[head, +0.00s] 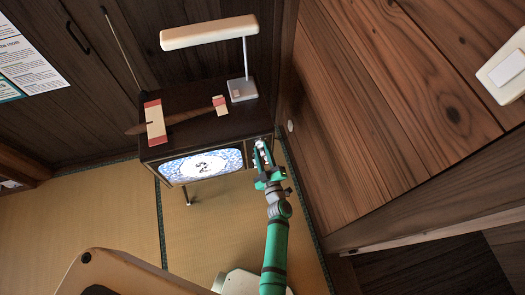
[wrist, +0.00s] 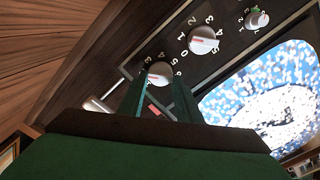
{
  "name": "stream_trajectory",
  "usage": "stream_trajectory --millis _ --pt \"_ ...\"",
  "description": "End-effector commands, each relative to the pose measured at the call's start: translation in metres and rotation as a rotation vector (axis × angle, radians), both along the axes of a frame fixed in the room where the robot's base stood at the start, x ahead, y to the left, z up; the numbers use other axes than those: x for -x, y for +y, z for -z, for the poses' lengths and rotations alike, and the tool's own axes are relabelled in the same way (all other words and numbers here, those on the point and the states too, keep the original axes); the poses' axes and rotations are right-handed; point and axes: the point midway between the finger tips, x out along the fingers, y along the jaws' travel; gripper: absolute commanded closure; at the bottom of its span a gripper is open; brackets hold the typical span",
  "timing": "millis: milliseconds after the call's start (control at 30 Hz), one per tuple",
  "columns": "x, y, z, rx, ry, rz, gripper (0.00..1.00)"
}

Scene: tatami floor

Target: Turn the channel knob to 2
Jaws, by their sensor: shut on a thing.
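A dark wooden television (head: 180,96) stands by the wall with its screen (head: 200,166) lit, showing a dark figure inside a blue and white pattern. The screen also shows at the right in the wrist view (wrist: 270,100). I cannot tell which is the channel knob. My gripper (head: 261,147) is at the panel right of the screen, its green fingers (wrist: 160,88) shut on the near knob, partly hiding its numbers.
A thin antenna (head: 122,47) rises there. Tatami floor (head: 115,215) is clear at left.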

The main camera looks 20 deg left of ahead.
Motion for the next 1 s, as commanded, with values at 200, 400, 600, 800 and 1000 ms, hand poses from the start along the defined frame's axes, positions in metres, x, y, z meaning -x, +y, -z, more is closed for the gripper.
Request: stream_trajectory --millis 200,400,600,800,1000 --pt "0.0 0.0011 -0.0004 0.054 -0.038 -0.001 0.91" --pt "0.0 0.0011 -0.0004 0.07 -0.049 -0.001 0.91" --pt "0.0002 0.0013 -0.0005 0.07 -0.049 -0.001 0.91" --pt "0.0001 0.0013 -0.0004 0.069 -0.048 -0.001 0.5" --pt "0.0002 0.0008 -0.0001 0.069 -0.048 -0.001 0.5"
